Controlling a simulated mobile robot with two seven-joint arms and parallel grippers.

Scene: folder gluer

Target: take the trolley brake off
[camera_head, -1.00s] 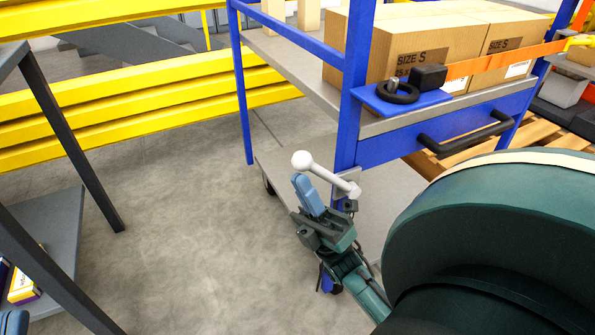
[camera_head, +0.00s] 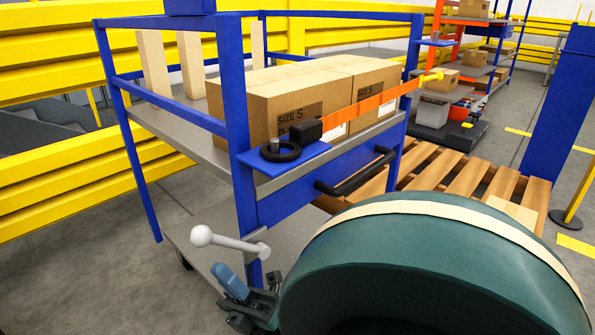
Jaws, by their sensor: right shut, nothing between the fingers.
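The blue trolley (camera_head: 244,130) stands ahead, with grey shelves and cardboard boxes on its upper deck. Its brake lever (camera_head: 228,241) is a light grey rod with a white ball knob, mounted low on the near blue post and sticking out to the left, the knob slightly raised. My right gripper (camera_head: 228,280), with blue fingers, is shut and empty just below the lever, apart from the knob as far as I can see. My dark green right arm hides part of the trolley's lower right. My left gripper is not in view.
A black push handle (camera_head: 356,172) sticks out from the trolley's near side. A blue side plate carries a black ring (camera_head: 280,151). A wooden pallet (camera_head: 470,180) lies behind to the right. Yellow guard rails (camera_head: 60,130) run behind. The floor at left is clear.

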